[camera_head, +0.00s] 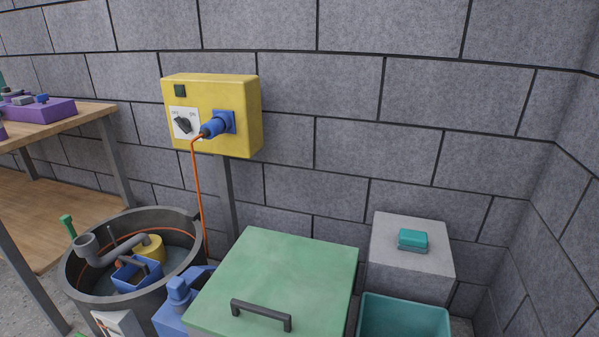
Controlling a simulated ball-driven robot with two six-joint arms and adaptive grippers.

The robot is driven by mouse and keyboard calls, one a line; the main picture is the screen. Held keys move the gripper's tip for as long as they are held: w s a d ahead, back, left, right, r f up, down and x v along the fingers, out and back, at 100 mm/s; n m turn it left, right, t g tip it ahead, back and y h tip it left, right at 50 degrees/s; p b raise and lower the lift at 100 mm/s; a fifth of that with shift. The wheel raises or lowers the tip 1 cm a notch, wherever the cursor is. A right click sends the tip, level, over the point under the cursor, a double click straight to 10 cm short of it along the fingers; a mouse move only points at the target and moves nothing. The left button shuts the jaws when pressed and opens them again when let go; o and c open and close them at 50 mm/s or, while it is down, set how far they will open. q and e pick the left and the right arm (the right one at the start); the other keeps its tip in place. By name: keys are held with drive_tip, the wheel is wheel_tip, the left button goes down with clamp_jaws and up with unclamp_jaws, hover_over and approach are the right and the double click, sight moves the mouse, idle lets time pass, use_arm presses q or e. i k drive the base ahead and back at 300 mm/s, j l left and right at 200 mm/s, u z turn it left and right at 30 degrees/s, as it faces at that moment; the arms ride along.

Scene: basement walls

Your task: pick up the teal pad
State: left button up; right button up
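The teal pad (413,240) is a small rounded block. It lies on top of a grey concrete-like block (393,269) at the lower right, against the wall. Its top and front faces show, and nothing covers it. Neither of my grippers shows in the head view, so nothing is seen touching the pad.
A green lid with a dark handle (262,308) stands left of the block. A teal bin (404,308) stands before the block. A round tub (82,289) holds a pump and pipes. A yellow switch box (240,120) has an orange cable. A wooden shelf (65,118) is at left.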

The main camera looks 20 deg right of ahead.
sight(408, 240)
drive_tip(key=z, duration=1.4)
